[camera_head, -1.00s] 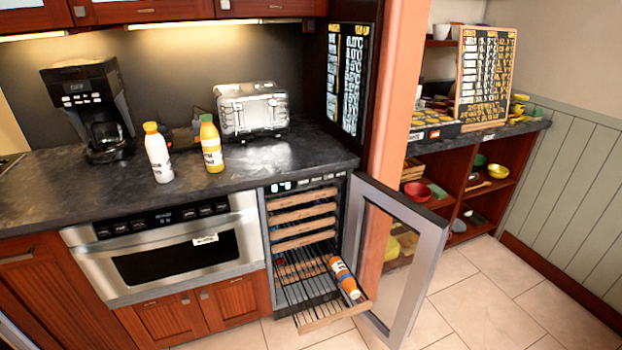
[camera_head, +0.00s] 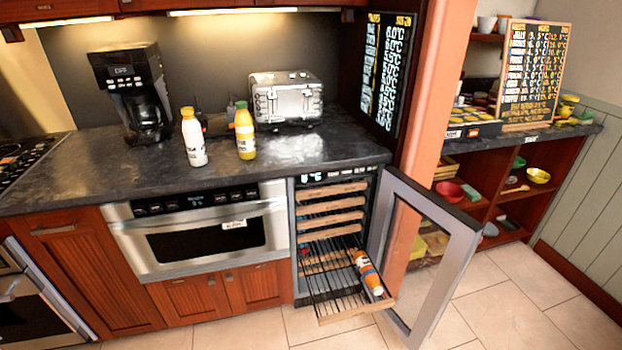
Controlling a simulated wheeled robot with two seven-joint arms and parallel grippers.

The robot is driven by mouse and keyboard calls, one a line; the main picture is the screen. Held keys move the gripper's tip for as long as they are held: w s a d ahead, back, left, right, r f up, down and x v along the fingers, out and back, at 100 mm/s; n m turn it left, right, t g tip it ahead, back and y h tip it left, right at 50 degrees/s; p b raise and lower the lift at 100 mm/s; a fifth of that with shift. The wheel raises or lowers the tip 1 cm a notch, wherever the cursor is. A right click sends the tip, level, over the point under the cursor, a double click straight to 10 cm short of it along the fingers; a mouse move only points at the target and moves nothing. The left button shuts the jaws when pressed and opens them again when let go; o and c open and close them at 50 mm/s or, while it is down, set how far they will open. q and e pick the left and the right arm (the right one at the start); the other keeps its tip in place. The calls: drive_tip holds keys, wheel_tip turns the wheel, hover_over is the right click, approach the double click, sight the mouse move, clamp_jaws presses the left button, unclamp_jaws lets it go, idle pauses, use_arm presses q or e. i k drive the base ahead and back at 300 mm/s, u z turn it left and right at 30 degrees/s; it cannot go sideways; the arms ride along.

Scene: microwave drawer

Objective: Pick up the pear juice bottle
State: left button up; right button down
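A yellow bottle with a green cap (camera_head: 245,132) stands upright on the dark counter, in front of the toaster. A white bottle with an orange cap (camera_head: 193,138) stands upright to its left. An orange bottle with a white end (camera_head: 368,274) lies on the pulled-out bottom rack (camera_head: 335,300) of the open cooler. The labels are too small to read, so I cannot tell for certain which is pear juice. Neither of my grippers shows in the view.
The cooler's glass door (camera_head: 440,250) stands open to the right of the rack. A coffee maker (camera_head: 132,92) and a toaster (camera_head: 286,98) stand at the counter's back. A built-in microwave drawer (camera_head: 200,240) is shut below. The counter front (camera_head: 110,180) is clear.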

sight(244, 124)
drive_tip(key=k, duration=0.55)
drive_tip(key=u, duration=0.4)
drive_tip(key=i, duration=0.8)
drive_tip(key=z, duration=0.5)
drive_tip(key=i, duration=0.75)
drive_tip(key=z, duration=0.65)
